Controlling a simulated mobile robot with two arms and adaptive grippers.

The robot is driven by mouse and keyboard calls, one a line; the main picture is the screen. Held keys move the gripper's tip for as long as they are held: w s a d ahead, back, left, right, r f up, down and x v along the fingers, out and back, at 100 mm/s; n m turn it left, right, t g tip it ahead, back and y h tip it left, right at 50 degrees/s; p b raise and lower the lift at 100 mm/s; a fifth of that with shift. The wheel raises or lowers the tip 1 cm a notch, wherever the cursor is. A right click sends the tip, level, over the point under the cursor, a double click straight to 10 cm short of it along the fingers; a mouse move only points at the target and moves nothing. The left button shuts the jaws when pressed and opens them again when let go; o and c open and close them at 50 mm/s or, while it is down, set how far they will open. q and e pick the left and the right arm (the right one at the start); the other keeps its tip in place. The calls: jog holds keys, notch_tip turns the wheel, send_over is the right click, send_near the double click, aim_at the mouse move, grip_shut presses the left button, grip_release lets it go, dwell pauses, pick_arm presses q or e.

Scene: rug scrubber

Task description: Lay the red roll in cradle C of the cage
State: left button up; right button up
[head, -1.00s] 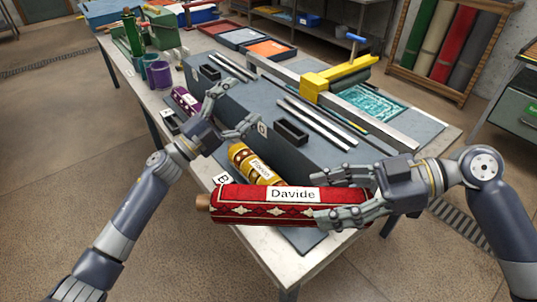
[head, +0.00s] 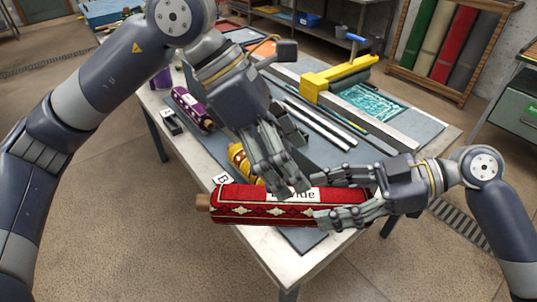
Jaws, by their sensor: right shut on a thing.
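The red roll (head: 262,208) has a cream diamond pattern, a brown core end and a white name label. It lies sideways near the table's front end. My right gripper (head: 340,195) is shut around its right end. My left gripper (head: 282,185) points down at the roll's middle, its fingertips over part of the label; I cannot tell whether they touch. A yellow roll (head: 238,155) is mostly hidden behind my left gripper. A purple roll (head: 188,105) lies farther back. A card marked B (head: 222,179) sits beside the red roll's left end. I cannot make out cradle C.
Metal rails (head: 325,122) and a yellow clamp-like tool (head: 335,75) lie on the worktable (head: 178,135). A teal patterned rug piece (head: 368,103) is beside them. A rack of upright rolls (head: 440,50) stands at the back right. Floor is clear at the lower left.

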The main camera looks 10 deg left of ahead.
aim_at(295, 203)
pick_arm(q)
jog(key=shift+w+a+f+m+t+y, duration=0.1)
jog(key=shift+a+m+t+y, duration=0.3)
jog(key=shift+a+y, duration=0.65)
pick_arm(e)
jog(key=shift+r, duration=0.1)
pick_arm(q)
jog(key=shift+a+f, duration=0.1)
jog(key=shift+a, duration=0.25)
jog(key=shift+f+t, duration=0.25)
jog(key=shift+t, duration=0.05)
jog(key=x, duration=1.1)
jog(key=shift+d+f, duration=0.15)
jog(key=c, duration=1.3)
jog(key=shift+c, duration=1.4)
pick_arm(e)
jog(key=o, duration=1.6)
